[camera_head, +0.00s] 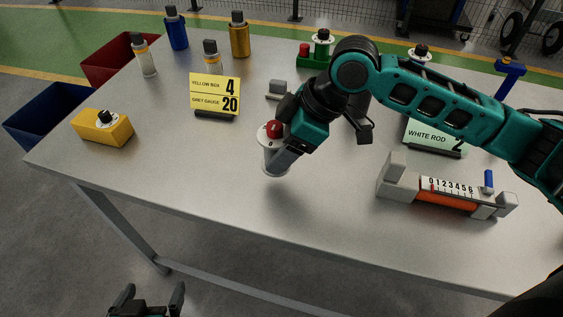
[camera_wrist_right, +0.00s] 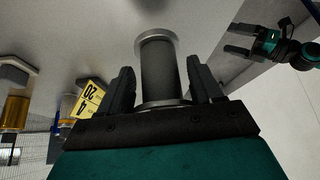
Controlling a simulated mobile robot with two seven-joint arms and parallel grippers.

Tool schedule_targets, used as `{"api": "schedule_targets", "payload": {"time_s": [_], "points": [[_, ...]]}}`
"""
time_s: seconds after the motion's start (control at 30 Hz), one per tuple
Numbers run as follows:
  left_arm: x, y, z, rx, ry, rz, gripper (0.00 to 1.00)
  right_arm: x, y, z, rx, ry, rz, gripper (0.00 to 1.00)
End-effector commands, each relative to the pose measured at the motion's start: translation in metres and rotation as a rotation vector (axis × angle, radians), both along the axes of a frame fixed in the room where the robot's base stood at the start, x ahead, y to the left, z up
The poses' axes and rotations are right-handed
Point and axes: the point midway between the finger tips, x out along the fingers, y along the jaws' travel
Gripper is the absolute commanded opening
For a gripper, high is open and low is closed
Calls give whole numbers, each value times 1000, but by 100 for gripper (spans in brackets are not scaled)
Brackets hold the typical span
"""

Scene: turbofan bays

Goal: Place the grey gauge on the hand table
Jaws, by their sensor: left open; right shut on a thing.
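The grey gauge (camera_head: 272,157), a grey cylinder with a flange at each end and a red knob on top, is upright at the table (camera_head: 320,215). My right gripper (camera_head: 280,150) is shut on it. In the right wrist view the grey gauge (camera_wrist_right: 160,72) lies between the two dark fingers of my right gripper (camera_wrist_right: 160,85). I cannot tell whether its lower flange touches the tabletop. My left gripper (camera_head: 147,297) is open and empty, low in front of the table; it also shows in the right wrist view (camera_wrist_right: 240,40).
A yellow box (camera_head: 103,127) and a yellow card (camera_head: 215,95) are to the left. Several bottles (camera_head: 176,30) stand at the back. A grey fixture with a numbered scale (camera_head: 447,193) is to the right. Red (camera_head: 108,65) and blue (camera_head: 50,112) bins are beyond the left edge. The front middle is clear.

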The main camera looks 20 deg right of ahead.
Motion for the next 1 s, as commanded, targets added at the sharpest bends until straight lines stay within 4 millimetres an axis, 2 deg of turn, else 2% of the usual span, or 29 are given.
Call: {"api": "schedule_targets", "payload": {"time_s": [0.13,0.33,0.7,0.73,1.0], "points": [[0,0,-2,0,0,0,98,0,0,-11,0,1,0,21],[0,0,-6,0,-1,0,98,0,0,-41,1,1,0,21],[2,0,-4,0,-5,-1,98,0,1,-45,2,-1,1,21],[2,0,-4,0,-6,-1,98,0,0,-46,0,0,1,66],[3,0,-4,-1,-7,-1,98,0,0,-46,0,0,1,91]]}}
